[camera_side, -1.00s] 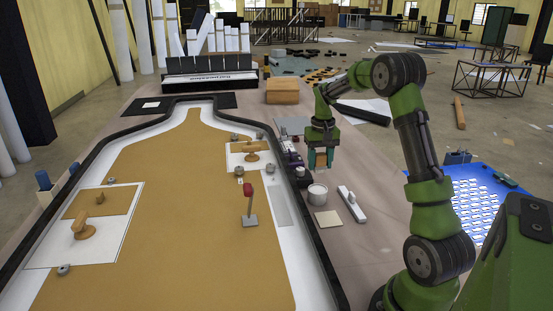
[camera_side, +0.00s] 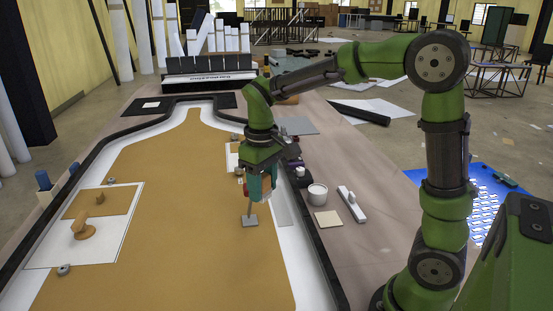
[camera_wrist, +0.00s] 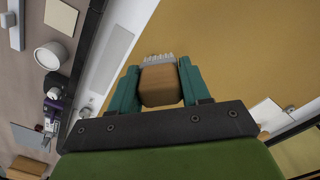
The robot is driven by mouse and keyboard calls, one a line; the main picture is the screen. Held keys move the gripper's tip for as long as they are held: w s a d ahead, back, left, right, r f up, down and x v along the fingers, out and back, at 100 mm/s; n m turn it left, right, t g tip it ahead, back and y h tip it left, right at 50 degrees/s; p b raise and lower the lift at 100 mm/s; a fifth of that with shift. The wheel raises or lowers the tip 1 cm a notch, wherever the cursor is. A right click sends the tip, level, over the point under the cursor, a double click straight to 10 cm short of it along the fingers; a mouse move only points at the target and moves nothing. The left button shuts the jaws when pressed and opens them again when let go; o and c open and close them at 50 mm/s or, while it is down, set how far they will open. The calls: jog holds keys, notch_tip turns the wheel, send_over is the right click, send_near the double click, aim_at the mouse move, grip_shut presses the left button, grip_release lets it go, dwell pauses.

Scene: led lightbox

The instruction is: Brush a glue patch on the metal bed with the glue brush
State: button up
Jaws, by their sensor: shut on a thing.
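My gripper (camera_side: 264,196) is shut on a wooden block with pale bristles, which looks like the glue brush (camera_wrist: 160,83). In the wrist view the block sits between the green fingers, with the bristles pointing toward the top of the picture. The long bed (camera_side: 165,230) has a tan floor, white borders and a dark rim. I cannot tell whether the bristles touch the bed, and no glue patch can be made out.
A white pot (camera_side: 317,194) stands right of the bed. It also shows in the wrist view (camera_wrist: 48,55). A cream square (camera_side: 328,219) and a long white tool (camera_side: 352,204) are near it. A white sheet with wooden-handled pieces (camera_side: 82,228) lies at the bed's left.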

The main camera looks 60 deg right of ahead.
jog(key=d, duration=0.3)
jog(key=n, duration=0.9)
send_over(285, 221)
notch_tip(285, 221, down, 3)
jog(key=shift+f, duration=3.75)
jog(key=shift+w+d+f, duration=0.45)
jog(key=shift+w+d, duration=0.2)
jog(key=shift+c, duration=0.4)
jog(key=shift+w+d, duration=4.75)
jog(key=shift+d, duration=0.05)
jog(key=shift+s+a, duration=5.35)
jog(key=shift+a, duration=0.1)
notch_tip(285, 221, up, 8)
